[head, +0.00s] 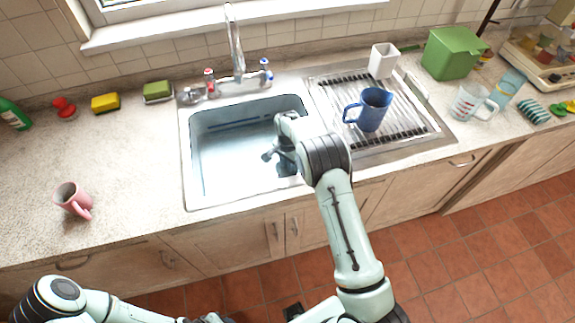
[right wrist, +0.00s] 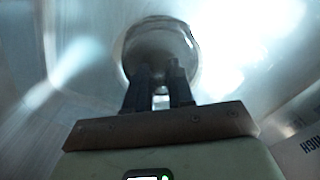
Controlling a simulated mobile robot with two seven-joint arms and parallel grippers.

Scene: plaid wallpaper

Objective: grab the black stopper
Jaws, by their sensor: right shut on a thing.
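The sink (head: 187,165) is a steel basin set in the counter. My right arm reaches down into it, and my right gripper (head: 270,155) is low in the basin. In the right wrist view the two dark fingers of the right gripper (right wrist: 160,72) are at a round dark fitting (right wrist: 158,45) with a shiny rim in the basin floor. The fingers are shut on a small dark thing, apparently the black stopper; the fingers and shadow hide most of it. My left arm is at the bottom left of the head view, and its gripper is not clearly visible.
The faucet (head: 235,45) stands behind the sink. A blue pitcher (head: 375,110) is on the drying rack (head: 410,105) to the right. A pink mug (head: 72,198) is on the left counter. Sponges (head: 105,103) lie along the back. The counter left of the sink is mostly clear.

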